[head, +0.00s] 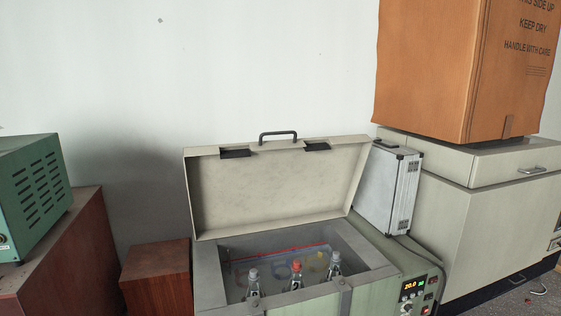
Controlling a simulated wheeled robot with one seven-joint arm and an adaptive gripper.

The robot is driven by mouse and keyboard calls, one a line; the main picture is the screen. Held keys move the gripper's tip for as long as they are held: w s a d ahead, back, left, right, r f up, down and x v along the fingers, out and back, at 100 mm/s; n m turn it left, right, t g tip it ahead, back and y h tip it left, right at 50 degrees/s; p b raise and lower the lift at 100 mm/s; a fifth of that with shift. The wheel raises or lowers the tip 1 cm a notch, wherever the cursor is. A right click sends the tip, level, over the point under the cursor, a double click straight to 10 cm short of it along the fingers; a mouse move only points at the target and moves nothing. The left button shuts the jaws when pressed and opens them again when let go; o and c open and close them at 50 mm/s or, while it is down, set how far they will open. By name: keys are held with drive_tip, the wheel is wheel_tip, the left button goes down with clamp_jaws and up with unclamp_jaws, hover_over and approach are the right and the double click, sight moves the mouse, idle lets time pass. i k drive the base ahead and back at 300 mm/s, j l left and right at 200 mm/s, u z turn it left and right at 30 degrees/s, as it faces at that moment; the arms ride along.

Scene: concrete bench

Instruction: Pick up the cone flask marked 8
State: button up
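Three small clear flasks stand upright in a row inside the open bath of the green bench unit (385,270). The left flask (254,291) has a grey cap, the middle flask (296,284) has a red cap, and the right flask (334,271) has a grey cap. Each seems to carry a dark mark. The marks are too small for me to tell surely which flask is marked 8. The lower parts of the flasks are hidden by the front rim. My gripper is not in view.
The unit's lid (285,185) stands open behind the bath. A silver case (388,190) and a cabinet (465,200) with an orange carton (455,70) stand to the right. Brown wooden boxes (155,275) and a green vented instrument (35,190) are at left.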

sight(254, 289)
drive_tip(key=i+l+u, duration=0.25)
drive_tip(key=l+u, duration=0.25)
drive_tip(key=i+l+u, duration=0.2)
drive_tip(key=l, duration=0.25)
drive_tip(key=l+u, duration=0.25)
drive_tip(key=i+l, duration=0.05)
drive_tip(key=l, duration=0.05)
